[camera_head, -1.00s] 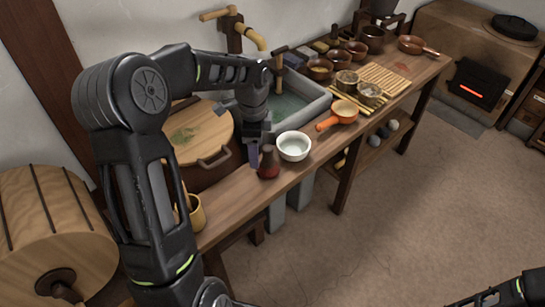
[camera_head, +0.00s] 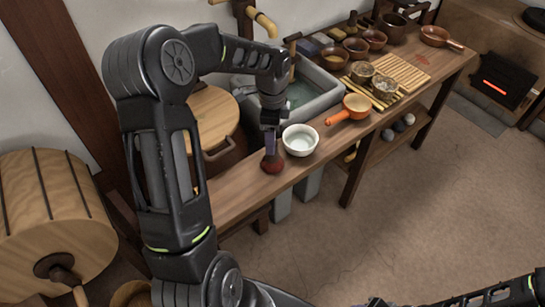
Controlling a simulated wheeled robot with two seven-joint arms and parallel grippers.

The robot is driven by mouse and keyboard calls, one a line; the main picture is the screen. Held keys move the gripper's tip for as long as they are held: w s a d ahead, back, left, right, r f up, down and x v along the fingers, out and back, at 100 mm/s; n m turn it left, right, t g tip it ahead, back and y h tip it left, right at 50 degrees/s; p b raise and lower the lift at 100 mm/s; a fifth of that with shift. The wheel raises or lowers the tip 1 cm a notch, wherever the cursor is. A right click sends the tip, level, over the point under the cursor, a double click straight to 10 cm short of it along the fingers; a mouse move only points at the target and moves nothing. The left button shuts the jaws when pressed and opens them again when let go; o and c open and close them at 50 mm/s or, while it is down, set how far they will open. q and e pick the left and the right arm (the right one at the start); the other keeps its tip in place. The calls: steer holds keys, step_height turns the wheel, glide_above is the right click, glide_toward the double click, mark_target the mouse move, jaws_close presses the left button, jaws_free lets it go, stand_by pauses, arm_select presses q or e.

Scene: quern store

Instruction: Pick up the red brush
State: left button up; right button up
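The red brush (camera_head: 272,162) is a dark red, rounded thing with a narrow upright neck. It stands on the front part of the wooden bench (camera_head: 236,190), just left of a white bowl (camera_head: 300,140). My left gripper (camera_head: 270,133) points down right over the brush, with its fingers at the neck. The fingers overlap the neck in this view, so I cannot tell whether they are closed on it. My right arm comes in at the bottom right; its gripper (camera_head: 376,302) is small and partly cut off by the bottom edge.
An orange pan (camera_head: 356,106) lies right of the bowl. A grey sink (camera_head: 318,101) and a round wooden lid (camera_head: 212,117) are behind. Brown bowls (camera_head: 334,58) and a slatted mat (camera_head: 402,73) fill the far bench. The floor at right is clear.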

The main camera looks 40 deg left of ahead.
mark_target(273, 164)
arm_select(q)
steer(key=shift+f, duration=0.2)
steer(key=shift+d+f+p, duration=0.1)
steer(key=shift+f+p, duration=0.55)
steer(key=shift+f, duration=1.95)
steer(key=shift+c, duration=0.2)
jaws_close()
